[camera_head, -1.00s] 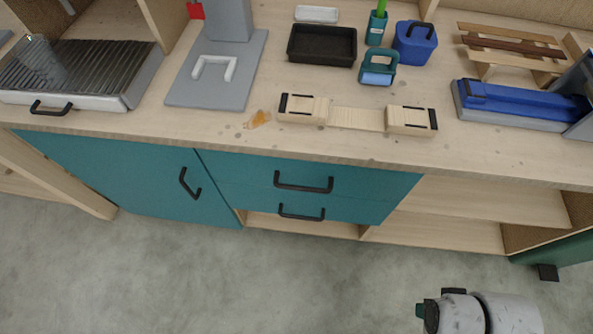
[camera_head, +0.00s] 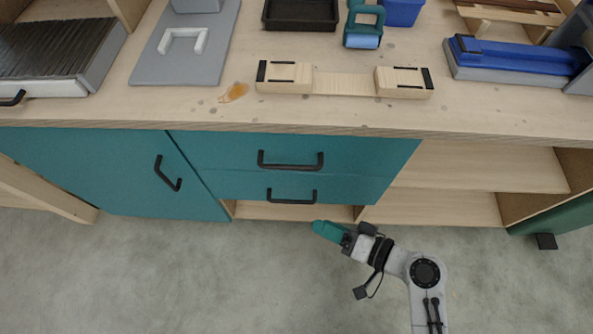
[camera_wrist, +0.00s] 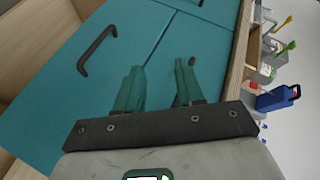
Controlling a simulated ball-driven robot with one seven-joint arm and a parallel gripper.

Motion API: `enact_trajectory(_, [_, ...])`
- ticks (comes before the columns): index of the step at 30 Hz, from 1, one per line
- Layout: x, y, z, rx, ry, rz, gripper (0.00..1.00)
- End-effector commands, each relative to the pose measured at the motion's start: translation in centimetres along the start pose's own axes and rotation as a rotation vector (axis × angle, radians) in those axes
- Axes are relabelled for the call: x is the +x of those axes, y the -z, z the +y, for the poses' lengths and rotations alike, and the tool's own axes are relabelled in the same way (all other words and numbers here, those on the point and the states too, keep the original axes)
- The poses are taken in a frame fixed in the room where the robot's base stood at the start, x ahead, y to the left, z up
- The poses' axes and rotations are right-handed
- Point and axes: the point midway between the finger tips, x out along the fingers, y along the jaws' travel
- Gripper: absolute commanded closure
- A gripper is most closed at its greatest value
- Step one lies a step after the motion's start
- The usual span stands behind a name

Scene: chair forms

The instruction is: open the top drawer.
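The top drawer (camera_head: 235,152) is a teal front under the counter with a black bar handle (camera_head: 290,166). It looks closed. The lower drawer (camera_head: 235,187) below it has a similar handle (camera_head: 291,201). My gripper (camera_head: 318,226) is in front of and below the drawers in the head view, apart from them. In the wrist view its two teal fingers (camera_wrist: 160,75) are spread with nothing between them. A black handle (camera_wrist: 97,50), apparently the lower drawer's, shows left of the fingers. The top drawer's handle is mostly hidden behind the right finger.
A teal cabinet door (camera_head: 110,170) with its own handle is left of the drawers. Open shelves (camera_head: 470,168) are on the right. The wooden counter (camera_head: 340,112) above bears blocks, a tray and tools. The grey floor in front is clear.

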Motion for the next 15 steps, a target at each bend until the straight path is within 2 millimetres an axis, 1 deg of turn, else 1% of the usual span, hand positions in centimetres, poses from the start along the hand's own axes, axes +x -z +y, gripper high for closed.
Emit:
enact_trajectory(1, [1.1, 0.4, 0.2, 0.046, 0.068, 0.060, 0.62])
enact_trajectory(4, [2.4, 1.9, -0.3, 0.142, 0.187, 0.180, 0.62])
enact_trajectory(9, [3.0, 4.1, -0.5, 0.280, 0.308, 0.329, 0.62])
enact_trajectory(15, [3.2, 5.3, -0.7, 0.342, 0.354, 0.391, 0.62])
